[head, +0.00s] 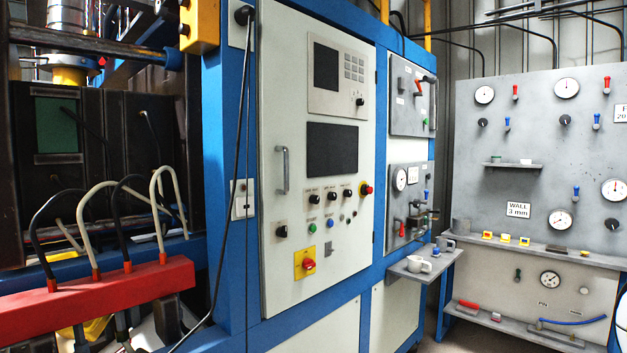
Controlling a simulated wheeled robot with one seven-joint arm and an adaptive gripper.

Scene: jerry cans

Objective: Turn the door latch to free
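The tall pale cabinet door (266,270) is closed in the blue machine frame. A grey vertical bar handle (282,170) is on its left side, and a dark rotary knob (282,231) is below the handle. To the right, a small grey panel (403,112) carries an orange-red lever (418,88) and a dark handle with an orange end (427,80) near its right edge. A lower grey panel (399,178) has a gauge, a red lever (399,228) and other small fittings. I cannot tell which part is the door latch or its position. My gripper is not in view.
A grey shelf (407,276) with a white mug (419,264) juts out below the small panels. Black and white hoses rise from a red bar (95,303) at left. A black cable (241,130) hangs left of the door. A gauge board (540,110) stands at right.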

